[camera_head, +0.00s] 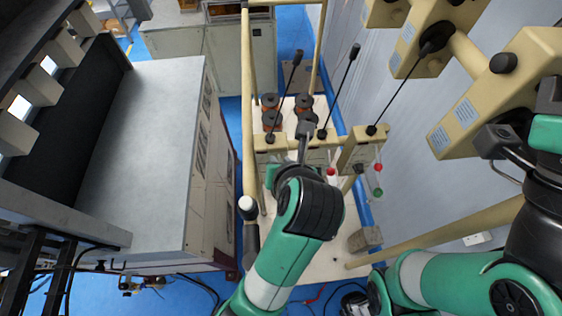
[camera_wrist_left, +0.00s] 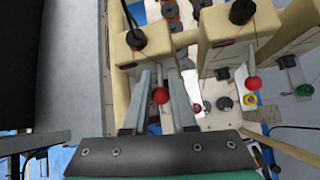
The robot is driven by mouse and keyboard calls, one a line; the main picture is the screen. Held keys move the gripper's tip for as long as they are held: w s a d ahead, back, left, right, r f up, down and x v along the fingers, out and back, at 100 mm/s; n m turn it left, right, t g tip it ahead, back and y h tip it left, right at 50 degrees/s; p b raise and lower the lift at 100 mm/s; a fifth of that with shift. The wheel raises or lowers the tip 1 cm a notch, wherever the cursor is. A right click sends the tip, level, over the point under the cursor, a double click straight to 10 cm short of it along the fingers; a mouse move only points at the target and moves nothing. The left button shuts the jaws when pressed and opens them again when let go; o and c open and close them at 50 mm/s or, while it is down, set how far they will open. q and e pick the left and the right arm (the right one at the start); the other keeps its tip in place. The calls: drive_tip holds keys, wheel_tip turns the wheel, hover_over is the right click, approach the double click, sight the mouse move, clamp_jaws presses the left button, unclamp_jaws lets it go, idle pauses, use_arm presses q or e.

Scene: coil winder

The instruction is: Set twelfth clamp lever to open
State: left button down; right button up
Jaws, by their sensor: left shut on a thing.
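My left gripper (camera_head: 304,135) reaches up to the row of cream clamp blocks on the winder. In the left wrist view its two grey fingers (camera_wrist_left: 160,78) stand on either side of a red ball knob (camera_wrist_left: 160,96) of a clamp lever, below a cream block (camera_wrist_left: 141,45). It is shut on this lever; the exact contact is hard to see. The head view hides the held knob behind my wrist. A second red knob (camera_wrist_left: 253,83) hangs under the block to the right; it also shows in the head view (camera_head: 331,171). My right gripper (camera_head: 497,141) is at the right edge, its jaws unclear.
Thin black rods rise from the blocks, one with a black tip (camera_head: 355,51). Dark spools (camera_head: 269,120) stand behind. A green knob (camera_head: 378,191) hangs to the right. A grey cabinet (camera_head: 140,150) fills the left; large cream blocks (camera_head: 490,95) crowd the upper right.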

use_arm(q)
drive_tip(key=shift+g, duration=0.4)
drive_tip(key=c, duration=0.9)
unclamp_jaws()
drive_tip(key=shift+r, duration=0.1)
